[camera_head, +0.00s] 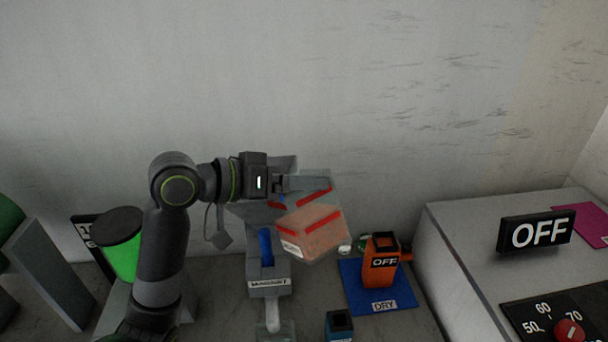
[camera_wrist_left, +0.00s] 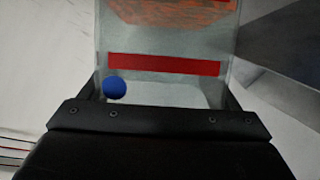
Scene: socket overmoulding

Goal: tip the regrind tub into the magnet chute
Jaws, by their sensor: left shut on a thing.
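The regrind tub (camera_head: 318,244) is a clear box with red bands and orange-brown regrind inside. My left gripper (camera_head: 302,184) is shut on it and holds it tilted in the air, above and right of the magnet chute (camera_head: 269,286). In the left wrist view the tub (camera_wrist_left: 165,82) lies between the fingers, with a red band and a blue ball-like spot near the left finger. The grey chute has a label and a blue part (camera_head: 266,246) in its channel. I cannot see regrind falling. My right gripper is not in view.
An orange container (camera_head: 381,262) with an OFF sign stands on a blue DRY mat (camera_head: 362,300). A small dark blue container (camera_head: 339,324) is at the front. A grey machine (camera_head: 470,260) fills the right side. A green cylinder (camera_head: 122,258) stands left, behind my arm.

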